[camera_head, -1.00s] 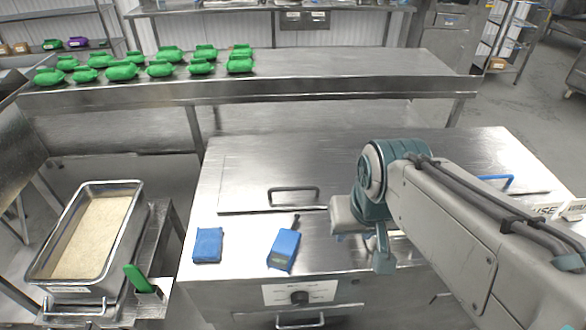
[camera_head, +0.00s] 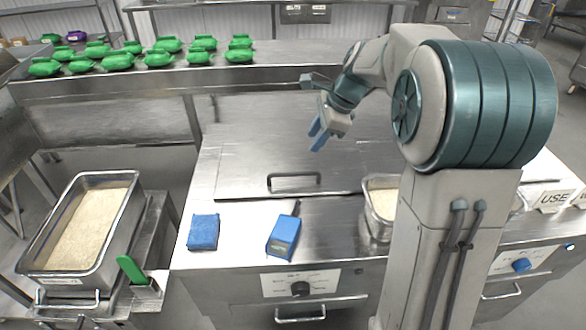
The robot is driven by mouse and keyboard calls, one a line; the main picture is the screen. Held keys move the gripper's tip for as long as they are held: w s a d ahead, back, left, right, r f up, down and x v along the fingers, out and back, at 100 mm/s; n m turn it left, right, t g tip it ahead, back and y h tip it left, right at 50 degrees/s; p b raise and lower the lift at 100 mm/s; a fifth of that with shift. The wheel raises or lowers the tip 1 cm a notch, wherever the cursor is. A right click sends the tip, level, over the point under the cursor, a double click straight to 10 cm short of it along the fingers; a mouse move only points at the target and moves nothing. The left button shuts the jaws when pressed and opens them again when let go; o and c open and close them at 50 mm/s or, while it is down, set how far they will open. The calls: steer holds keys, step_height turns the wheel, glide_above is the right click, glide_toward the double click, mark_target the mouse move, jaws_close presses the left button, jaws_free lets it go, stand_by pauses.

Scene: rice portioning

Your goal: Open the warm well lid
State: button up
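The steel warm well lid (camera_head: 240,180) lies flat on the counter, with a dark bar handle (camera_head: 293,181) near its front edge. No gap shows along its visible edges. My gripper (camera_head: 317,135), with blue fingers, hangs above and behind the handle, apart from it. Its fingers point down and to the left; nothing shows between them, and their gap is too small to judge. My arm hides the counter to the right of the lid.
An open pan of rice (camera_head: 381,200) sits right of the lid. A blue cloth (camera_head: 203,232) and blue device (camera_head: 283,238) lie in front. A larger rice tray (camera_head: 130,215) and green-handled tool (camera_head: 131,269) stand left. Several green packs (camera_head: 158,59) line the back shelf (camera_head: 262,74).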

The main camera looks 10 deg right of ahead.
mark_target(291, 173)
steer(key=x, duration=1.3)
steer(key=shift+w+a+f, duration=0.15)
steer(key=shift+a+f, duration=0.05)
steer(key=shift+f, duration=0.15)
jaws_close()
